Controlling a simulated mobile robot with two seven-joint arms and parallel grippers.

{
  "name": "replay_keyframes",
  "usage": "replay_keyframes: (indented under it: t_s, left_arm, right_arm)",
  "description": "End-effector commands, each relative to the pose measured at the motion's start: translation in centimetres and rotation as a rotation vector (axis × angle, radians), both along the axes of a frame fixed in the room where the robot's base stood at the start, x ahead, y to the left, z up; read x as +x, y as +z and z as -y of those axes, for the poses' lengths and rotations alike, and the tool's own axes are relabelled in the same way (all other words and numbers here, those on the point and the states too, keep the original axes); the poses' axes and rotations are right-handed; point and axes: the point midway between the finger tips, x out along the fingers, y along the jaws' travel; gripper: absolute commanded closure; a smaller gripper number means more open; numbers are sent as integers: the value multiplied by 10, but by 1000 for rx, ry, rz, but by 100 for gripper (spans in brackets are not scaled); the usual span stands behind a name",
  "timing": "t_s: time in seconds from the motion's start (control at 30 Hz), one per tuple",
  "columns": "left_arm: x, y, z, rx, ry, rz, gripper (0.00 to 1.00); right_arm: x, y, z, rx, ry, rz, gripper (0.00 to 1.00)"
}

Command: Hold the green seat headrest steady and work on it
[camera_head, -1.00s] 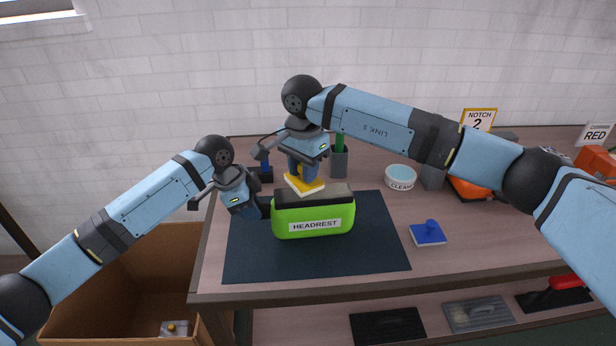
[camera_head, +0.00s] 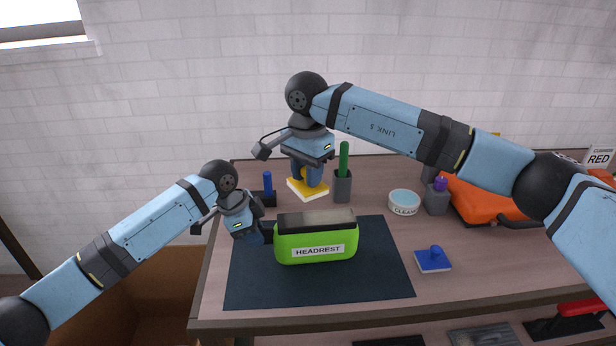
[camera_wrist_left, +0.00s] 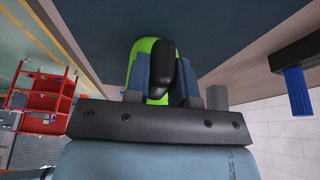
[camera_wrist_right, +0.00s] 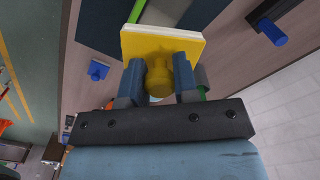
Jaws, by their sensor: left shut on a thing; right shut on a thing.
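The green headrest (camera_head: 315,254), with a dark grey top and a white "HEADREST" label, stands upright on the dark mat (camera_head: 320,288). My left gripper (camera_head: 264,233) is shut on its left end; the left wrist view shows the fingers (camera_wrist_left: 163,85) around that end. My right gripper (camera_head: 309,182) is shut on the knob of a yellow pad with a white underside (camera_head: 301,190). The right wrist view shows the yellow knob (camera_wrist_right: 158,78) between the fingers. The pad is behind the headrest and apart from it; whether it touches the table I cannot tell.
Behind the mat are a blue-handled tool (camera_head: 267,183) and a grey holder with a green stick (camera_head: 342,187). To the right are a "CLEAN" tub (camera_head: 405,202), a blue pad (camera_head: 432,261), a purple-topped grey holder (camera_head: 437,201) and an orange cushion (camera_head: 480,205). The mat's front is clear.

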Motion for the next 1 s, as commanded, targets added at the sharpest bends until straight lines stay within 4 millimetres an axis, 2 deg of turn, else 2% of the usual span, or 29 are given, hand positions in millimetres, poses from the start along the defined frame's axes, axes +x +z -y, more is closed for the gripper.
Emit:
replay_keyframes:
  t_s: [0.6, 0.83, 1.0]
  left_arm:
    - [0, 1, 0, -1, 0, 1, 100]
    - [0, 1, 0, -1, 0, 1, 100]
    - [0, 1, 0, -1, 0, 1, 100]
  right_arm:
    - [0, 1, 1, -3, 0, 3, 91]
    - [0, -8, 0, 1, 0, -1, 91]
    - [0, -22, 0, -1, 0, -2, 91]
